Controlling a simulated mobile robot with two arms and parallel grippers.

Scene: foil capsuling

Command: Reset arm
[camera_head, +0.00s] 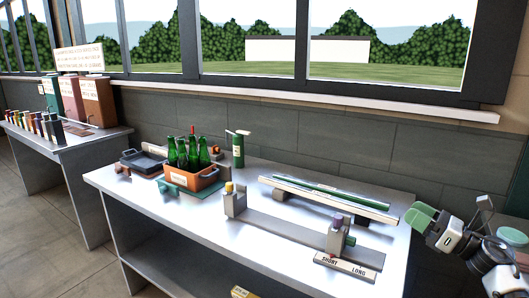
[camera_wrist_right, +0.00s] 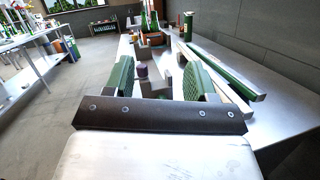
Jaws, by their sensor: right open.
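My right gripper (camera_head: 425,219) is at the right end of the metal workbench (camera_head: 152,218), above its edge. Its green finger pads stand apart with nothing between them, as the right wrist view (camera_wrist_right: 158,78) shows. A low fixture on the bench has a grey post with a yellow top (camera_head: 229,188) and another with a purple top (camera_head: 338,221). The gripper is to the right of both and touches neither. My left gripper is not in view.
An orange crate (camera_head: 206,181) with several green bottles stands at the bench's back left, beside a dark tray (camera_head: 140,163). A green cylinder (camera_head: 238,152) stands behind. A raised rail (camera_head: 330,202) carries a long green strip. A "SHORT LONG" plate (camera_head: 345,267) lies at the front.

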